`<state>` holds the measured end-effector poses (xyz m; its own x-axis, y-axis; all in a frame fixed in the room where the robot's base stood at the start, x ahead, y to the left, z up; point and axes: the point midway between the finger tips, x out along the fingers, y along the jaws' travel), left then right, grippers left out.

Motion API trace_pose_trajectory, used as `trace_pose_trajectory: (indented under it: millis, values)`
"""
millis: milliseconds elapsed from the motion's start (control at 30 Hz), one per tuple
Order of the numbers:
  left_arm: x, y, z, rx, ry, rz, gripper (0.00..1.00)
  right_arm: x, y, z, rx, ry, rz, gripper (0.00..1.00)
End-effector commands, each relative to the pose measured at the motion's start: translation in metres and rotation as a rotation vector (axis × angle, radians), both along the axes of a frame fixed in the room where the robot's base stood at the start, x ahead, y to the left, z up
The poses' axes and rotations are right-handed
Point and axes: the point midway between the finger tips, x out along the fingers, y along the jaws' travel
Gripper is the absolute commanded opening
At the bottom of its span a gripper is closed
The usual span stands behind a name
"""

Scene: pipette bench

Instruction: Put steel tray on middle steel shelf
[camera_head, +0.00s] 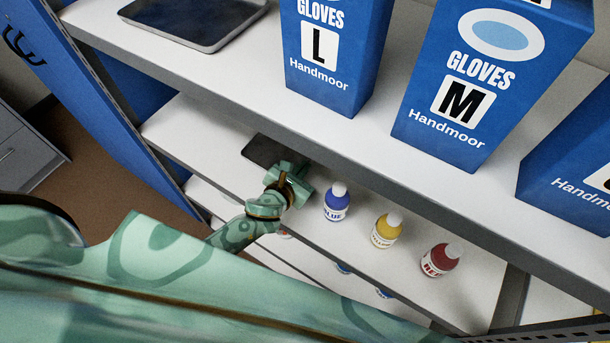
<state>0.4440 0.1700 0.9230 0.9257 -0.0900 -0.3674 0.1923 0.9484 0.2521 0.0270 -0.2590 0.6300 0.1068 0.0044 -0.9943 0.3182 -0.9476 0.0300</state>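A dark flat steel tray (262,150) shows at the middle shelf (205,139), partly hidden by the upper shelf's front edge and by my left gripper. I cannot tell whether it rests on the shelf or is just above it. My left gripper (288,176) is at the tray's near right edge, left of the bottles. Its fingertips are hard to make out, so I cannot tell whether it is open or shut on the tray. A second steel tray (192,34) lies on the upper shelf (225,75). My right gripper is not in view.
A blue bottle (337,203), a yellow bottle (385,231) and a red bottle (440,260) stand in a row on the middle shelf. Blue glove boxes marked L (335,50) and M (475,75) stand above. The middle shelf's left end is clear.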

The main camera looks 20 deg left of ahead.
Motion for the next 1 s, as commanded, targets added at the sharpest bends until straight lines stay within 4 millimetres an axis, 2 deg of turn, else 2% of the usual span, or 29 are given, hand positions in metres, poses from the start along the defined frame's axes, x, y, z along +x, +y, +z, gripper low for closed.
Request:
trace_pose_trajectory:
  millis: [33, 100, 300, 467, 500, 533, 867, 1000]
  values:
    - [0.0, 0.0, -0.015, 0.001, 0.001, 0.001, 0.0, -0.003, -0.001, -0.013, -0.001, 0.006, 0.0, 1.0]
    - [0.0, 0.0, -0.02, 0.0, 0.0, 0.0, 0.0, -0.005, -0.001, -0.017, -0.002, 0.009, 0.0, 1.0]
    - [0.001, 0.0, -0.016, 0.003, -0.002, 0.0, 0.0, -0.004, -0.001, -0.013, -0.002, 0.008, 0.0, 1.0]
    - [0.001, 0.001, -0.021, 0.002, -0.001, 0.0, 0.0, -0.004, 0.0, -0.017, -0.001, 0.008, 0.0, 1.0]
    - [0.0, 0.001, -0.021, 0.0, 0.001, 0.0, 0.08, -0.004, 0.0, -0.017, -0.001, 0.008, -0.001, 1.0]
    - [0.0, 0.001, -0.021, 0.0, 0.001, 0.0, 0.12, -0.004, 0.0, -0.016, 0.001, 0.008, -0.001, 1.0]
    - [0.0, 0.001, -0.016, 0.0, 0.001, 0.0, 0.12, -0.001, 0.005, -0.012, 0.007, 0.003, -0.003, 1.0]
    - [-0.019, 0.003, -0.009, 0.002, 0.003, -0.001, 0.12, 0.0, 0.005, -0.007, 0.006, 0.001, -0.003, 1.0]
